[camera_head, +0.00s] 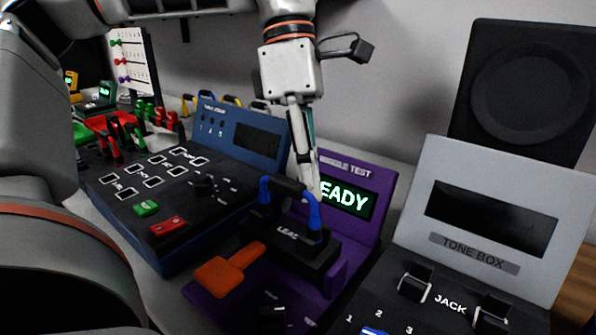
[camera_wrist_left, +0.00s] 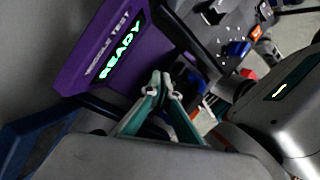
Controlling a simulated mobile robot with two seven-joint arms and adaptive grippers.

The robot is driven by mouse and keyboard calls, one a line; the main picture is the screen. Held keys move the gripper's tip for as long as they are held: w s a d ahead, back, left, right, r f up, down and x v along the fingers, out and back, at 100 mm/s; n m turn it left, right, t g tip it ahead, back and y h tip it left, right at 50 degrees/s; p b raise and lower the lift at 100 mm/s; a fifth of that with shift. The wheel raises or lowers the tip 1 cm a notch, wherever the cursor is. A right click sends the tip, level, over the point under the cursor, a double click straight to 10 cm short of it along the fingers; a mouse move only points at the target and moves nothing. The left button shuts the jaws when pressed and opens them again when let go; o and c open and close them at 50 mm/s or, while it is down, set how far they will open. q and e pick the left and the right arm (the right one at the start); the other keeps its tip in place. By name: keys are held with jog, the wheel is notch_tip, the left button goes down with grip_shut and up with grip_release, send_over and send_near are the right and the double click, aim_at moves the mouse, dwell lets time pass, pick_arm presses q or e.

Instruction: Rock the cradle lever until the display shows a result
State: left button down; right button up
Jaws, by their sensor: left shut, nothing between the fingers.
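The purple wiggle test station (camera_head: 352,183) stands near the middle of the head view. Its display (camera_head: 345,201) reads READY, partly hidden by my gripper; the wrist view shows the whole word on the display (camera_wrist_left: 122,52). In front is the black cradle (camera_head: 290,245) with a blue-ended cable (camera_head: 314,215) across it. The orange lever (camera_head: 228,270) sticks out at the cradle's left front. My left gripper (camera_head: 314,188) points down, shut and empty, just behind the cable and before the display. Its closed tips (camera_wrist_left: 164,82) show in the wrist view. My right gripper is not in view.
A blue-backed tester (camera_head: 240,135) with a black button panel stands left of the station. The grey tone box (camera_head: 490,215) stands close on the right, with a black speaker (camera_head: 525,90) behind it. Red clips (camera_head: 150,112) and a white board (camera_head: 133,62) are far left.

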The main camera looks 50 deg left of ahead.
pick_arm(q)
jog(key=shift+s+f, duration=0.1)
jog(key=shift+s, duration=0.05)
jog(key=shift+s+f, duration=0.15)
jog(key=shift+s, duration=0.05)
dwell(0.3)
jog(key=shift+s+d+f, duration=0.2)
jog(key=shift+s+f, duration=0.2)
jog(key=shift+s, duration=0.1)
dwell(1.2)
jog(key=shift+w, duration=0.1)
dwell(0.5)
jog(key=shift+w+a+r, duration=0.2)
jog(key=shift+w+r, duration=0.5)
jog(key=shift+w, duration=0.05)
jog(key=shift+w+a+r, duration=0.25)
jog(key=shift+w+r, duration=0.55)
jog(key=shift+w, duration=0.15)
jog(key=shift+w+a+r, duration=0.2)
jog(key=shift+w+r, duration=0.55)
jog(key=shift+w, duration=0.2)
